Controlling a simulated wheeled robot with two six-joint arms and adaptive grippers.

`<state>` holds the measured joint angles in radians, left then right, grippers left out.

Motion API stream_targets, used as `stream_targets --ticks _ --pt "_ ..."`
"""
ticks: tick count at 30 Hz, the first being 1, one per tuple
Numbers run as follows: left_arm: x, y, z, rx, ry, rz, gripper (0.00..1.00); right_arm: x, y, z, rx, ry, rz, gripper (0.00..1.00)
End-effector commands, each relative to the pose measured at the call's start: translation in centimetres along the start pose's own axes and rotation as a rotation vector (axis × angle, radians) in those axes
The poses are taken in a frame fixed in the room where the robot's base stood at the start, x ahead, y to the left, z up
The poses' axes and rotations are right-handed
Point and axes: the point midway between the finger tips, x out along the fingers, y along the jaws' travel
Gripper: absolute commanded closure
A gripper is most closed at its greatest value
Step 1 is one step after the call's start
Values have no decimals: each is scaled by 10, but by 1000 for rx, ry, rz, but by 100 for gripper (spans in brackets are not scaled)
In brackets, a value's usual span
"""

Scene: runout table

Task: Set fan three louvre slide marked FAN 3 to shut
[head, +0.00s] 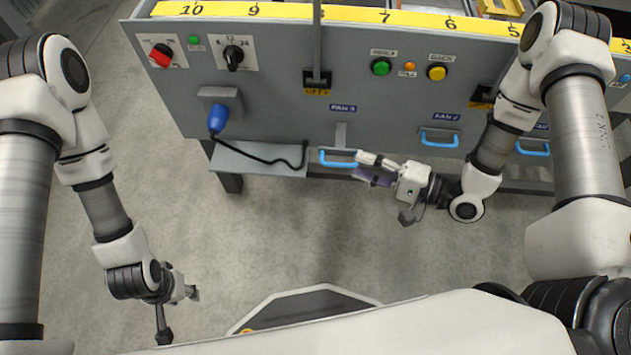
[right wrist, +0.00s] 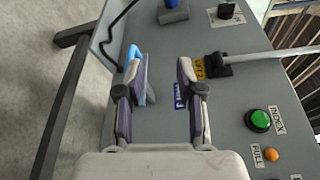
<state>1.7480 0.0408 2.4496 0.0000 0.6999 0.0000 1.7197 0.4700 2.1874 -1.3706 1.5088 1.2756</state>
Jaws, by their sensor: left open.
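The FAN 3 slide (head: 340,135) is a grey plate on the panel front under a blue FAN 3 label (head: 343,108). Its light-blue handle (head: 338,160) hangs at the panel's lower edge. My right gripper (head: 364,168) is close to the handle's right end. In the right wrist view its fingers (right wrist: 163,82) are apart, with the label (right wrist: 180,97) seen between them. The blue handle (right wrist: 131,58) shows by the left finger, which partly hides it; I cannot tell whether they touch. My left gripper (head: 182,314) is open and empty over the floor at lower left.
Blue handles for FAN 2 (head: 440,138) and another slide (head: 533,149) are to the right. A blue plug (head: 217,118) with a black cable hangs over a grey shelf (head: 255,163) left of FAN 3. Green (head: 381,66) and yellow (head: 437,72) buttons sit above. The floor in front is clear.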

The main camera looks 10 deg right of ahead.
Motion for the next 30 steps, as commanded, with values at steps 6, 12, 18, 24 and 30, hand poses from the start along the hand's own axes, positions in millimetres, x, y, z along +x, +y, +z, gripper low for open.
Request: stream_targets --ticks 6,12,18,24,30 --pt "50 0 -1 1 2 0 59 -7 50 -22 9 51 -9 63" --pt "56 0 -1 1 2 0 59 19 48 -21 6 44 -7 63" --pt "67 0 -1 1 2 0 59 56 48 -23 4 45 -6 63" --pt "69 0 -1 1 2 0 59 70 46 -24 7 50 -6 63" --pt "68 0 -1 1 2 0 59 70 46 -24 8 51 -6 70"
